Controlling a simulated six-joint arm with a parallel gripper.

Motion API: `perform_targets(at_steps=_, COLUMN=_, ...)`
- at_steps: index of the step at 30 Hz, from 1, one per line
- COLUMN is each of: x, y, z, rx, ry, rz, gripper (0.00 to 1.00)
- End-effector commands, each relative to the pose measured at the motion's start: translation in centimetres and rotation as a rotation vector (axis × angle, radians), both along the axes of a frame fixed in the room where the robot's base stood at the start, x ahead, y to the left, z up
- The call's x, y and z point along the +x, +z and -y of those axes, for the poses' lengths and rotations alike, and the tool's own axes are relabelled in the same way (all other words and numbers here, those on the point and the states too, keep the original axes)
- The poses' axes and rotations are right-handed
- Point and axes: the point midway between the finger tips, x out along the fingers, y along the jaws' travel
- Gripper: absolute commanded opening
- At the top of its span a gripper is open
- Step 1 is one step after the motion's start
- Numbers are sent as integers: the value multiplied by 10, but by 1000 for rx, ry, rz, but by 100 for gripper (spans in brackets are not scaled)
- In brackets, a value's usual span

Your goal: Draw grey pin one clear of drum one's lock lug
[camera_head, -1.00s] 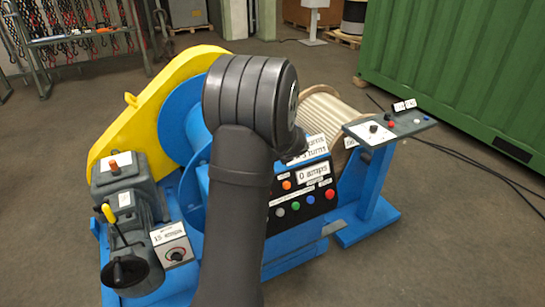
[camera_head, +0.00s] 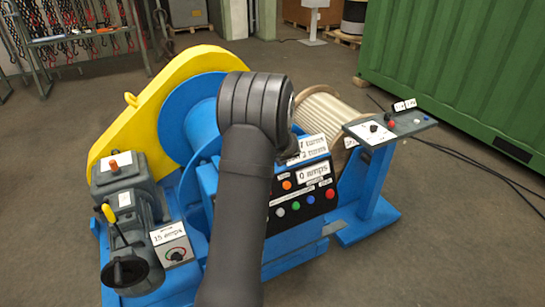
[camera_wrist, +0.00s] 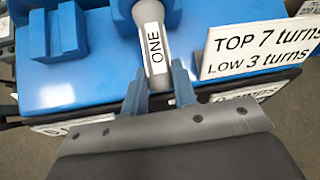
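Grey pin one (camera_wrist: 137,17) has a white label reading ONE and shows at the top middle of the wrist view. Its upper part is beside a blue lug (camera_wrist: 170,12) on a blue plate. My gripper (camera_wrist: 161,78) has one finger on each side of the pin's near end, with little or no gap showing. I cannot tell whether the fingers press on it. In the head view my arm hides the pin, the lug and my gripper. The blue drum (camera_head: 203,125) is partly visible behind my arm.
A sign reading TOP 7 turns, LOW 3 turns (camera_wrist: 262,45) stands close right of my fingers. A blue block (camera_wrist: 58,35) is at left. The button panel (camera_head: 305,200) is right of my arm. A grey motor (camera_head: 125,185) and yellow guard (camera_head: 140,105) are at left.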

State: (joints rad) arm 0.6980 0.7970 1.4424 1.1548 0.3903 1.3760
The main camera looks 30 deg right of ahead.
Motion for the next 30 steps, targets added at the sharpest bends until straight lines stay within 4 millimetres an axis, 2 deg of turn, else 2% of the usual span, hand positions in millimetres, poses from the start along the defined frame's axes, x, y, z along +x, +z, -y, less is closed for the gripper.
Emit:
perform_targets(at_steps=1, x=0, y=0, z=0, rx=0, ry=0, rz=0, gripper=15)
perform_targets(at_steps=3, x=0, y=0, z=0, rx=0, ry=0, rz=0, gripper=1)
perform_targets(at_steps=4, x=0, y=0, z=0, rx=0, ry=0, rz=0, gripper=0)
perform_targets(at_steps=11, x=-4, y=0, z=0, rx=1, ry=-1, rz=-1, gripper=0)
perform_targets(at_steps=30, x=-37, y=0, z=0, rx=1, ry=-1, rz=-1, gripper=0)
